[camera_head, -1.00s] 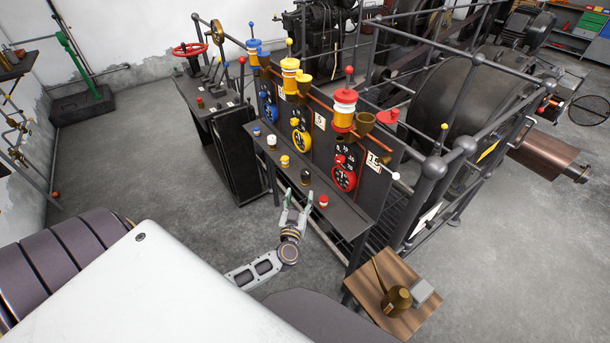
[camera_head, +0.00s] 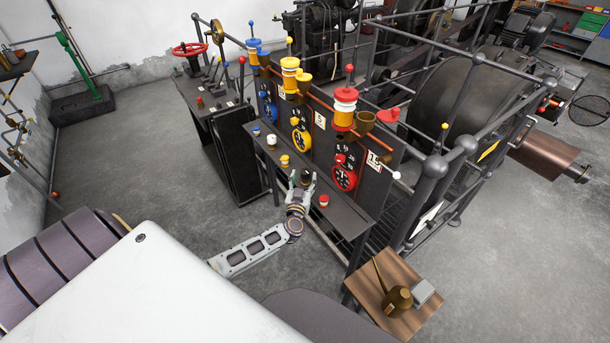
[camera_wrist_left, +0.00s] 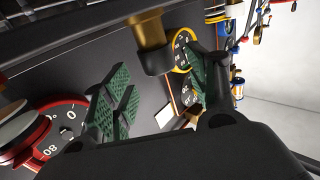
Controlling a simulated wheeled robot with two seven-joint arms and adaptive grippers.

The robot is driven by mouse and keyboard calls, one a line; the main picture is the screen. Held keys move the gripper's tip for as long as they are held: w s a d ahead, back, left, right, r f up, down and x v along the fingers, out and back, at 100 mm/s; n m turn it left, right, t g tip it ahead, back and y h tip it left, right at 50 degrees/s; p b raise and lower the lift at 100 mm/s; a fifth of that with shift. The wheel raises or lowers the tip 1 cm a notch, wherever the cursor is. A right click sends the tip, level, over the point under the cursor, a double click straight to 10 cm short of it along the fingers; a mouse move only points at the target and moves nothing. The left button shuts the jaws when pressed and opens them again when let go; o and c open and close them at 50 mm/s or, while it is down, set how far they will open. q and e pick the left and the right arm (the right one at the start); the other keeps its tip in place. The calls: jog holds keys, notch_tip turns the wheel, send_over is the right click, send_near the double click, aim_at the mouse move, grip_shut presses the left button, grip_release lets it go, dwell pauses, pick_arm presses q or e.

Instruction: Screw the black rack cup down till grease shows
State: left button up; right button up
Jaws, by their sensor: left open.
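The black rack cup (camera_head: 305,176) is in the row of small cups along the shelf in front of the gauge panel. In the left wrist view a black cap under a brass stem (camera_wrist_left: 154,60) shows between and just beyond the fingers. My left gripper (camera_head: 303,183) is open, with its fingertips at the black cup, one to each side of it. The green ribbed pads show in the left wrist view (camera_wrist_left: 160,92), apart from each other, and I cannot tell whether either touches the cup. No grease can be made out. My right gripper is not in view.
Behind stand round dials, such as the red one (camera_head: 344,178), and tall coloured oilers (camera_head: 345,106). A wooden stand (camera_head: 378,276) with a brass can is at lower right.

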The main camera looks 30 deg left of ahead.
aim_at(305, 175)
pick_arm(q)
jog(key=shift+x, duration=1.55)
jog(key=shift+c, duration=0.2)
jog(key=c, duration=1)
